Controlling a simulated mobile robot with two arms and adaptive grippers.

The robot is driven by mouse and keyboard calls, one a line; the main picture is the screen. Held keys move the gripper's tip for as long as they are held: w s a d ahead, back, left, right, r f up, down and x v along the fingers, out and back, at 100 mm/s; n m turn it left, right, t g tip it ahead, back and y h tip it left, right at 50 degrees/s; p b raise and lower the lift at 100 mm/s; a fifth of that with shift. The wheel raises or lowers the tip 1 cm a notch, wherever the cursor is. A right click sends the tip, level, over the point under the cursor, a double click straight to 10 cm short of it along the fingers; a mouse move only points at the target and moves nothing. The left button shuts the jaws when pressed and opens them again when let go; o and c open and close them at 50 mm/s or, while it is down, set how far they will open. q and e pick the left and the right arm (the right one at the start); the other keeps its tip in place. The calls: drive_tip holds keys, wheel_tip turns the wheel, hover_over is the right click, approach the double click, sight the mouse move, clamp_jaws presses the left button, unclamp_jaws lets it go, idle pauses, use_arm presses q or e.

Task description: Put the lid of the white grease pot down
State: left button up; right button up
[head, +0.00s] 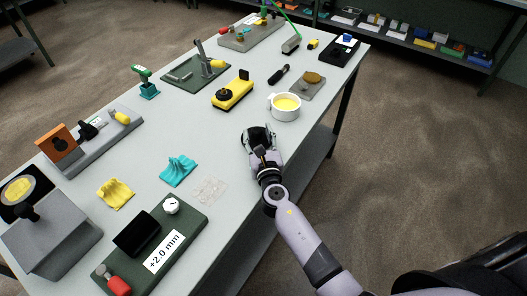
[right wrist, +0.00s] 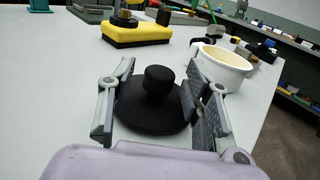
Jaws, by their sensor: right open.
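The black round lid with a knob (right wrist: 158,105) appears to lie flat on the grey table, knob up, in the right wrist view. My right gripper (right wrist: 161,78) is open, with one finger on each side of the lid; the right finger is very close to its edge, and I cannot tell if it touches. In the head view my right gripper (head: 258,135) is low over the table's right side and mostly hides the lid. The white grease pot (head: 285,107) stands uncovered just beyond it, showing yellow grease; it also shows in the right wrist view (right wrist: 222,68). My left gripper is out of view.
A yellow and black device (head: 232,94) stands left of the pot, and a grey plate with a brown lump (head: 308,84) lies behind it. A cyan cloth (head: 178,170) and a clear crumpled piece (head: 210,191) lie left of my gripper. The table's right edge is close.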

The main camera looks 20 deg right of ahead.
drive_tip(key=s, duration=0.5)
drive_tip(key=s+a, duration=0.1)
drive_tip(key=s, duration=0.2)
drive_tip(key=shift+s+b, duration=0.35)
drive_tip(key=shift+s+r, duration=0.1)
drive_tip(key=shift+s, duration=0.4)
